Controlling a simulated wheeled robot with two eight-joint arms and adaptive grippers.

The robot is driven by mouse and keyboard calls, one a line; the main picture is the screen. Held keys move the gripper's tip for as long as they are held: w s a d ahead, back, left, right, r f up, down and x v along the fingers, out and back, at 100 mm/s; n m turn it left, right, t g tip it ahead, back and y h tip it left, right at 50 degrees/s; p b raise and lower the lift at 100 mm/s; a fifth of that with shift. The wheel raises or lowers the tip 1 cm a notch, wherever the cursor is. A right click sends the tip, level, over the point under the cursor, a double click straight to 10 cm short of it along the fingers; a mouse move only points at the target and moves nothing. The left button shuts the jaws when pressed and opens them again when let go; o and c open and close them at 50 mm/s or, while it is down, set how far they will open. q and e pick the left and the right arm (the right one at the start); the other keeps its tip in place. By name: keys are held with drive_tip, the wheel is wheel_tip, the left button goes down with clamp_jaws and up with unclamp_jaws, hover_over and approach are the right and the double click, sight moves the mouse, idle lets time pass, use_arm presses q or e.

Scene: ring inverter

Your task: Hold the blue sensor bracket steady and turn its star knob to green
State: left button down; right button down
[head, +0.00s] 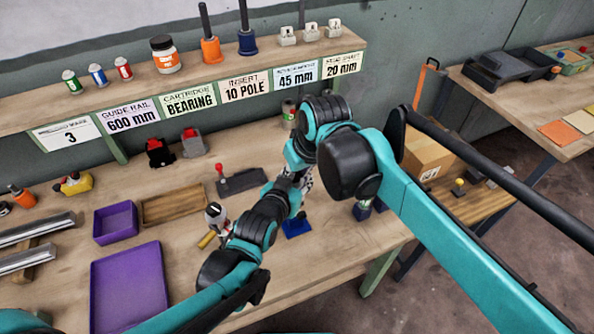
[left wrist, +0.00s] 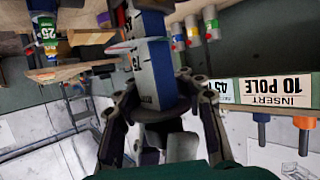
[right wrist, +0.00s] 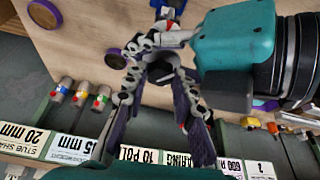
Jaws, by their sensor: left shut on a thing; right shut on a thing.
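The blue sensor bracket stands on the bench in the head view, where its flat blue base (head: 297,228) shows below my grippers. My left gripper (head: 292,186) comes in from the left and is shut on the bracket. In the left wrist view a blue upright part of the bracket (left wrist: 153,24) with a pale side runs between the fingers. My right gripper (head: 302,176) reaches in from above and is shut at the top of the bracket, where the star knob is. My fingers hide the knob, so I cannot see its colour mark. The two grippers are close together.
A purple tray (head: 105,290), a purple bin (head: 115,222) and a wooden tray (head: 172,206) lie left on the bench. A red-knobbed dark fixture (head: 240,182) is behind my left arm. A labelled shelf (head: 150,98) runs along the back. A cardboard box (head: 428,158) stands right.

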drive_tip(key=shift+a+m+t+h, duration=0.15)
drive_tip(key=shift+m+h, duration=0.2)
drive_tip(key=shift+m, duration=0.6)
drive_tip(key=shift+m+t+h, duration=0.15)
drive_tip(key=shift+m+h, duration=0.2)
drive_tip(key=shift+m, duration=0.6)
drive_tip(key=c, duration=1.5)
unclamp_jaws()
drive_tip(key=v, duration=1.2)
